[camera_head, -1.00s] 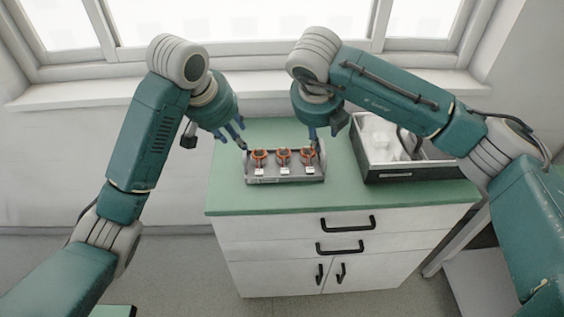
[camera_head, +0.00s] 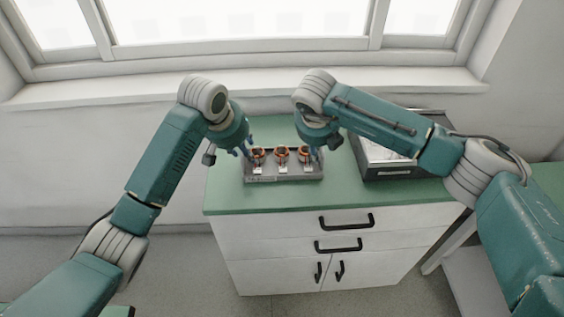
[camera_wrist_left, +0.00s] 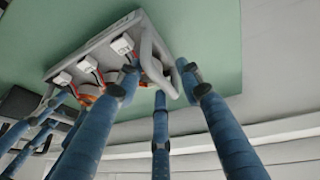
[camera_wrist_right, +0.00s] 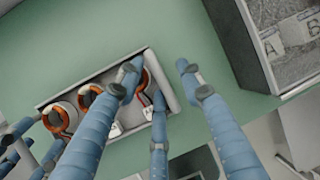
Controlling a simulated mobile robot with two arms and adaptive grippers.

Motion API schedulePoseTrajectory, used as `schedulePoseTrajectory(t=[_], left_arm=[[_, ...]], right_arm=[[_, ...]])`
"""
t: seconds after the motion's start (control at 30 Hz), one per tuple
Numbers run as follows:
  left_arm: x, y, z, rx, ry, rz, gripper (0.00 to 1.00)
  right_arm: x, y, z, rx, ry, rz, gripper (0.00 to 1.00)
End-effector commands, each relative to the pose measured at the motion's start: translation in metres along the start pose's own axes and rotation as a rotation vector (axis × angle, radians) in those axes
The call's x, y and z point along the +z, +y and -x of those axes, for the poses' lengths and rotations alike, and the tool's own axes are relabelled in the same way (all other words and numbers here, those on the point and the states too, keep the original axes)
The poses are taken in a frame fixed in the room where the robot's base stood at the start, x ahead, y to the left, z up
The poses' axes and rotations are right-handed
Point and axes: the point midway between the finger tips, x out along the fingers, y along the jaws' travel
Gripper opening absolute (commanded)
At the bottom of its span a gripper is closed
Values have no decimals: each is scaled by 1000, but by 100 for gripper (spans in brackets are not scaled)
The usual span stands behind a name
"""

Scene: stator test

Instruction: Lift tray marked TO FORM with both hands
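A grey tray (camera_head: 285,180) stands on the green cabinet top, with three copper-orange stators in it, each with a white tag. One is the middle stator (camera_head: 282,154). No marking on the tray is legible. My left gripper (camera_head: 247,154) is at the tray's left end; in the left wrist view its open fingers (camera_wrist_left: 158,78) straddle the raised end bar of the tray (camera_wrist_left: 151,55). My right gripper (camera_head: 313,154) is at the right end; in the right wrist view its open fingers (camera_wrist_right: 158,72) stand either side of the end wall (camera_wrist_right: 164,80). Contact cannot be told.
A grey-walled box (camera_head: 400,174) stands to the right of the tray, partly hidden by my right arm. In the right wrist view cards lettered A and B (camera_wrist_right: 312,28) lie in it. The green top (camera_head: 290,203) is clear in front, and a window sill runs behind.

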Motion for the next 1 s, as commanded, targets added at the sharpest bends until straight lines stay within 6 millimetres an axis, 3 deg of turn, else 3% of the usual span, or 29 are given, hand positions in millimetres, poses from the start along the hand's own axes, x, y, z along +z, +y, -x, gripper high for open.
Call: schedulePoseTrajectory(t=[0.23, 0.43, 0.77, 1.0], left_arm=[[0, 0, -1, 0, 0, 0, 37], [0, 0, 0, 0, 0, 0, 0], [-1, 0, 1, 0, 3, 0, 0], [-7, 3, 15, 0, 3, 0, 0]], right_arm=[[0, 0, -1, 0, 0, 0, 37], [0, 0, 0, -1, 0, 0, 0], [1, 0, 1, -1, -2, -1, 0], [7, -4, 14, -1, -2, -1, 0]])
